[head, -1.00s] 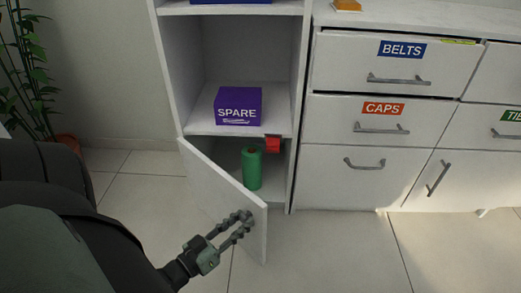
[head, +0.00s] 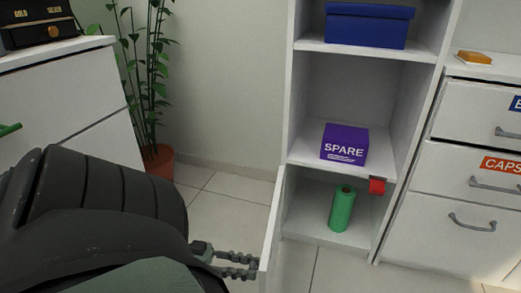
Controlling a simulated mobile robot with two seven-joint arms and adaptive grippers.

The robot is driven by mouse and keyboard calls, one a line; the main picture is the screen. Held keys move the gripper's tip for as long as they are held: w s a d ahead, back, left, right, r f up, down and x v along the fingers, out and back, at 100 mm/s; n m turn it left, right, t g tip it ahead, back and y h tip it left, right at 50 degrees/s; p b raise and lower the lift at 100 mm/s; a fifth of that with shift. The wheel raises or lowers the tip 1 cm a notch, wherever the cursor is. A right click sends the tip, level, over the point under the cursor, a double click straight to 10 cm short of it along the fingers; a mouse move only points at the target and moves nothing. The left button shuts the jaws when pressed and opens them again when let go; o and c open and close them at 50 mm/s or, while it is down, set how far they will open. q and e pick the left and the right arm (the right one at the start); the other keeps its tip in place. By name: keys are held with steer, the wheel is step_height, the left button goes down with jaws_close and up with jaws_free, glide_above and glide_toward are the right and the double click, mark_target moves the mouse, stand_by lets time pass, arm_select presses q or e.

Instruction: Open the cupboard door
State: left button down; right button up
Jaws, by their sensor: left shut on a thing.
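The cupboard door (head: 271,235) is the low white door of the tall wardrobe unit. It is hinged on the left and stands swung out wide, seen nearly edge-on. My left gripper (head: 238,266) is at the outer face of the door, near its free end, and is shut on the door's handle. The handle itself is mostly hidden by the fingers. The open compartment (head: 305,222) behind the door shows a green roll (head: 342,208) standing upright inside. My right gripper is not in view.
A purple SPARE box (head: 344,144) and a blue box (head: 369,25) sit on the shelves above. A red piece (head: 377,186) hangs at the shelf edge. Drawers (head: 475,185) stand at right. A potted plant (head: 158,160) and a white cabinet (head: 75,100) are at left.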

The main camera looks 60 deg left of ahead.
arm_select(q)
steer(key=shift+s+a+m+g+h, duration=0.4)
steer(key=shift+s+a+h, duration=0.1)
steer(key=shift+s+a, duration=0.35)
steer(key=c, duration=1.2)
jaws_free()
steer(key=shift+o, duration=0.2)
steer(key=shift+a, duration=0.1)
steer(key=v, duration=1.2)
